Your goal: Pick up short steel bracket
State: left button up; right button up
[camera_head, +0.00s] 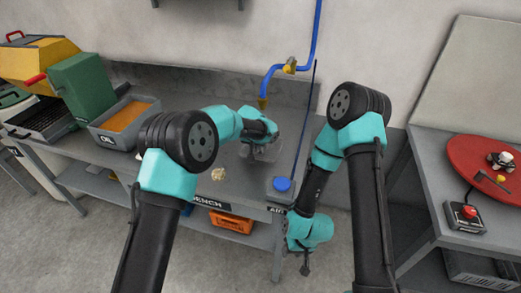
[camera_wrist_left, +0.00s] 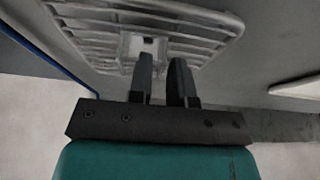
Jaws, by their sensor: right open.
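My left gripper (camera_head: 262,151) is low over the bench top, at a grey metal piece (camera_head: 272,153). In the left wrist view its two dark fingers (camera_wrist_left: 163,72) stand a narrow gap apart. Their tips reach a pale grey block with a dark slot (camera_wrist_left: 134,45), at the middle of a slatted grey metal piece (camera_wrist_left: 190,18). I cannot tell whether the fingers grip it. I cannot make out for certain which piece is the short steel bracket. My right gripper (camera_head: 306,268) is open, hanging down in front of the bench, away from the bench-top things.
A grey bin of orange contents (camera_head: 122,117) stands on the bench (camera_head: 225,85) at left. A small yellowish lump (camera_head: 218,174) lies near the front edge. A blue round cap (camera_head: 282,184) and blue pipe (camera_head: 315,40) are near the right end. A red disc (camera_head: 470,160) lies on another table.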

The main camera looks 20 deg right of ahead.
pick_arm(q)
grip_shut()
jog(key=shift+r, duration=1.8)
jog(key=s+a+r, duration=0.1)
jog(key=s+a, duration=0.3)
jog(key=s, duration=1.1)
jog(key=shift+s+r, duration=0.2)
jog(key=shift+s, duration=0.05)
